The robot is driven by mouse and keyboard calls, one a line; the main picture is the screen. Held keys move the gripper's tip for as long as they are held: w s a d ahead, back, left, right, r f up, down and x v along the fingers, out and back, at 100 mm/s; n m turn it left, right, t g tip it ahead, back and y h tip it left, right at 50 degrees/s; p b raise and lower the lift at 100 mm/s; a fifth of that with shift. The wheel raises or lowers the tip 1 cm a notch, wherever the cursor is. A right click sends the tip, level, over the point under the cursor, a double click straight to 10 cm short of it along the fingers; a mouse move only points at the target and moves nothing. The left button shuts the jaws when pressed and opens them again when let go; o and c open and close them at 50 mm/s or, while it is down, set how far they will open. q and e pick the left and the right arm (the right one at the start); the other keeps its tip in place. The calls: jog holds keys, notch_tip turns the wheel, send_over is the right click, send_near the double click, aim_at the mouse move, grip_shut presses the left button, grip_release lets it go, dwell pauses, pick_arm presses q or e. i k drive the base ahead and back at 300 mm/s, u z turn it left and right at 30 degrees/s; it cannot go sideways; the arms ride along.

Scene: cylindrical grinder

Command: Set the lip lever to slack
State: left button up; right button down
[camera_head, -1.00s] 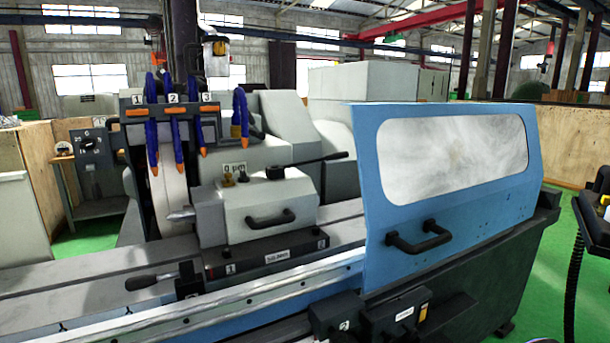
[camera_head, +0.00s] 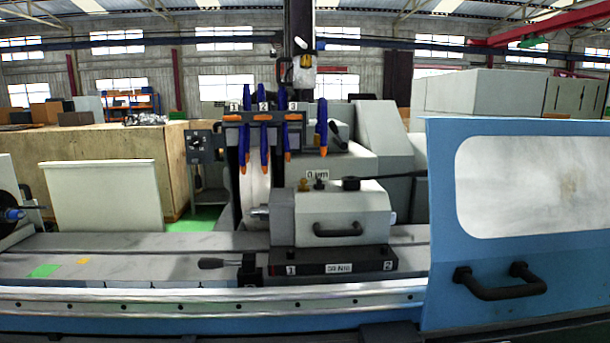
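A grey tailstock (camera_head: 345,205) with a black front handle stands on the machine table, and no part shows a readable "lip" or "slack" label. A lever (camera_head: 212,263) with a dark grip sticks out left from a black block low at the tailstock's front left. A second black lever (camera_head: 352,184) sits on top of the tailstock with its rod pointing right; its far end is hard to make out. The black base strip (camera_head: 310,269) carries the marks 1 and 2 and a white label. Neither of my grippers is in view.
A blue sliding door (camera_head: 440,240) with a black handle (camera_head: 500,285) and a clouded window covers the right side. Blue hoses (camera_head: 264,140) with orange tips hang above the tailstock. A pale panel (camera_head: 103,197) stands at left. The table at left is mostly clear.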

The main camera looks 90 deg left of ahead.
aim_at(196, 161)
jog(key=u, duration=3.5)
jog(key=i, duration=0.5)
jog(key=z, duration=1.45)
jog(key=k, duration=1)
jog(key=u, duration=1.15)
jog(key=i, duration=0.2)
jog(key=u, duration=0.15)
